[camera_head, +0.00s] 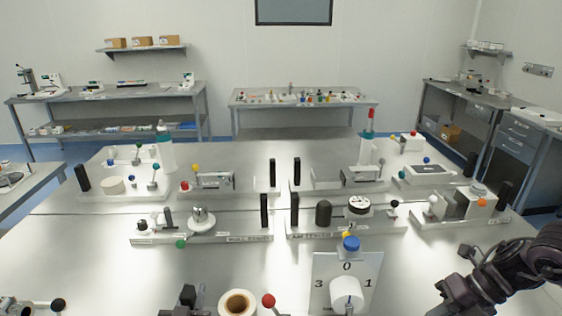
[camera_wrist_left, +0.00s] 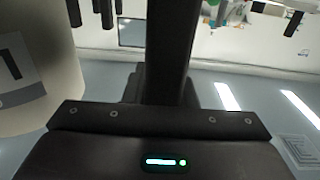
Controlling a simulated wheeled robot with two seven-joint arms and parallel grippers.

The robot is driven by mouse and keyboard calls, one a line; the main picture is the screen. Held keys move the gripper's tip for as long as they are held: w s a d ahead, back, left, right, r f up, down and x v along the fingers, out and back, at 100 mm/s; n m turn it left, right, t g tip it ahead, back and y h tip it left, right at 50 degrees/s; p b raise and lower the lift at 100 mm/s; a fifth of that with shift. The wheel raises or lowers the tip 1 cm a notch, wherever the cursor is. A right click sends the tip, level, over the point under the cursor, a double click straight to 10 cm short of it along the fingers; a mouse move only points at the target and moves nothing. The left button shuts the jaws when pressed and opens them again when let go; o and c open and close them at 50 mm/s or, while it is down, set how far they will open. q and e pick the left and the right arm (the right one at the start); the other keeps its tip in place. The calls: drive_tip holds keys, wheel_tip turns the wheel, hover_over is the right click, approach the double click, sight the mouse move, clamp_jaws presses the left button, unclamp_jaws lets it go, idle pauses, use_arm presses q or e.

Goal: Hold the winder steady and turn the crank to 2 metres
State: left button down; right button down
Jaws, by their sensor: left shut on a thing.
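The winder shows at the bottom edge of the head view as a white roll (camera_head: 238,303) with a brown core. A crank with a red ball knob (camera_head: 268,300) is at its right. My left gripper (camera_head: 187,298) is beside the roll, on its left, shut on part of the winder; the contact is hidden. In the left wrist view its dark fingers (camera_wrist_left: 172,50) are close together, and a pale drum marked 1 (camera_wrist_left: 35,75) is at the left. A white counter plate (camera_head: 325,268) reading 0, 1 and 3 stands right of the crank, a white knob (camera_head: 347,290) before it.
My right arm (camera_head: 500,275) comes in at the lower right; its jaws are not clear. A blue-capped piece (camera_head: 351,244) tops the counter plate. White fixture boards (camera_head: 200,238) with knobs and black posts fill the middle of the table. Bare metal lies between the counter and my right arm.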

use_arm(q)
drive_tip(key=shift+a, duration=0.1)
idle(0.4)
drive_tip(key=c, duration=1.1)
unclamp_jaws()
drive_tip(key=shift+w, duration=0.15)
drive_tip(key=s, duration=1.2)
drive_tip(key=shift+a, duration=0.25)
